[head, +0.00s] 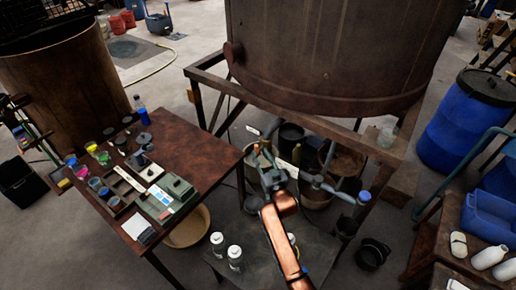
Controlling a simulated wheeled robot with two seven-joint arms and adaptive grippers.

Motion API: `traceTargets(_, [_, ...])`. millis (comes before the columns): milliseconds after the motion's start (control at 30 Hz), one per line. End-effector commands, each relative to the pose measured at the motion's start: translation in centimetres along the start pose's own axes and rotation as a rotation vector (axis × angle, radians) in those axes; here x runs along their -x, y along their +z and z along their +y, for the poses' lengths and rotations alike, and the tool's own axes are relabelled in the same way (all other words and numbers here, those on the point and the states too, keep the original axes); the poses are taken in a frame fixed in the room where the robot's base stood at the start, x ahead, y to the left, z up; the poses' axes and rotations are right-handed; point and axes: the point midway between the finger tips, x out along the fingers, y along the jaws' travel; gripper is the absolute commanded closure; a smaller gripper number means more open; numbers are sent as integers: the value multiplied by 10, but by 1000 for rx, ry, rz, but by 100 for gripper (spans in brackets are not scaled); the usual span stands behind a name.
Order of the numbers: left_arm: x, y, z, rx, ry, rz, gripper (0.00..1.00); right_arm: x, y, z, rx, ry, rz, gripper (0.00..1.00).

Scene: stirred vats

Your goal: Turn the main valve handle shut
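A large rusty vat (335,50) stands on a brown metal frame. Below it runs a grey pipe (330,188) with a blue cap (364,197) at its right end. My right gripper (272,178) is at the end of a copper-coloured arm, under the vat's front edge and beside the pipe's left end. Its fingers are too small and dark to tell if they hold anything. My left gripper is out of view.
A rusty table (190,140) at left holds cups, trays and a green box (168,200). White bottles (235,256) stand on a low dark table (262,238) in front. Buckets sit under the vat. A blue barrel (462,125) and blue bin (490,217) are at right.

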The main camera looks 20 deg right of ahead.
Motion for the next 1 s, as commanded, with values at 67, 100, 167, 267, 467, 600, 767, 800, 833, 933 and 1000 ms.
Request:
traceTargets(67, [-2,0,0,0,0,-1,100,-16,0,-5,0,-7,0,70])
traceTargets(100, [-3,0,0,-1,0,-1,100,-22,0,-6,0,-8,0,70])
traceTargets(167, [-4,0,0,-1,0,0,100,-30,1,-7,0,-9,-1,70])
traceTargets(267, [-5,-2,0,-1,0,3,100,-40,2,-7,0,-9,-2,70])
traceTargets(467, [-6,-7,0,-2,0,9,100,-47,1,-7,0,-8,-2,70])
traceTargets(600, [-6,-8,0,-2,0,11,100,-47,1,-6,0,-7,-2,70])
traceTargets(767, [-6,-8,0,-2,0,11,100,-46,1,-4,0,-6,-2,77])
traceTargets(800, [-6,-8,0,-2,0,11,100,-46,1,-4,0,-5,-2,80])
traceTargets(833, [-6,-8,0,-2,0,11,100,-46,1,-4,0,-5,-2,82])
traceTargets(933, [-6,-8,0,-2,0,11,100,-46,1,-4,0,-5,-2,89])
traceTargets(1000, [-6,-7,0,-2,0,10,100,-46,1,-4,0,-5,-2,94])
